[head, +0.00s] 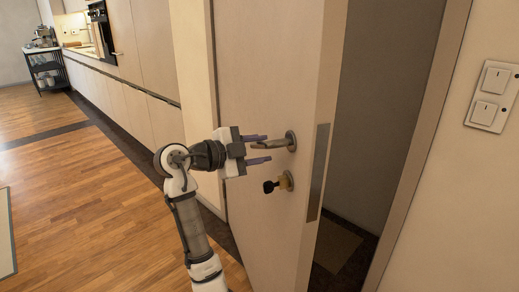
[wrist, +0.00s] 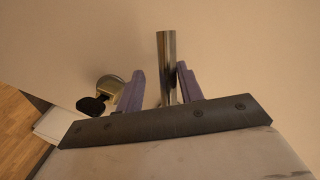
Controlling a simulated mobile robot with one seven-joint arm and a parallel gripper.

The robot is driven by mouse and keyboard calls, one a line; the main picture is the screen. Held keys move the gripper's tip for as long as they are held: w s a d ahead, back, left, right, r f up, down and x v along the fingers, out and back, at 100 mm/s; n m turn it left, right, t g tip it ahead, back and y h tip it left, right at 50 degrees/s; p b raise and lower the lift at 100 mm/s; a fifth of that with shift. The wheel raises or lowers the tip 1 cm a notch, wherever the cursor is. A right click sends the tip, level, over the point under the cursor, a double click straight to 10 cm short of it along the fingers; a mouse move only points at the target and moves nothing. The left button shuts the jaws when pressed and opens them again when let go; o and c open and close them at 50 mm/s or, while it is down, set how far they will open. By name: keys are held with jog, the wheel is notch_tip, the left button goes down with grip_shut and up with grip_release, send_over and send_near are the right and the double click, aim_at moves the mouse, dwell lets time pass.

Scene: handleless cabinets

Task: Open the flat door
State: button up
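The flat door (head: 265,60) is pale and stands ajar, with its lock edge (head: 318,175) showing and a dark opening to its right. A metal lever handle (head: 278,143) sticks out from it, above a lock with a black-headed key (head: 271,186). My gripper (head: 262,149) is at the handle with its purple fingers apart. In the wrist view the handle (wrist: 166,55) lies between the fingers, close to the right one, with a clear gap to the left one. I cannot tell whether the right finger touches it. The key (wrist: 91,106) shows beyond the left finger.
A door frame and wall with light switches (head: 492,96) stand at the right. A dim space with a mat (head: 338,247) lies behind the door. Kitchen cabinets (head: 140,50) run along the left, and the wooden floor (head: 90,200) there is clear.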

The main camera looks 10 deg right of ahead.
jog(key=b+v, duration=0.1)
jog(key=v, duration=1.2)
jog(key=shift+a+b, duration=0.25)
jog(key=shift+b, duration=0.05)
jog(key=shift+s, duration=0.1)
jog(key=shift+c, duration=0.4)
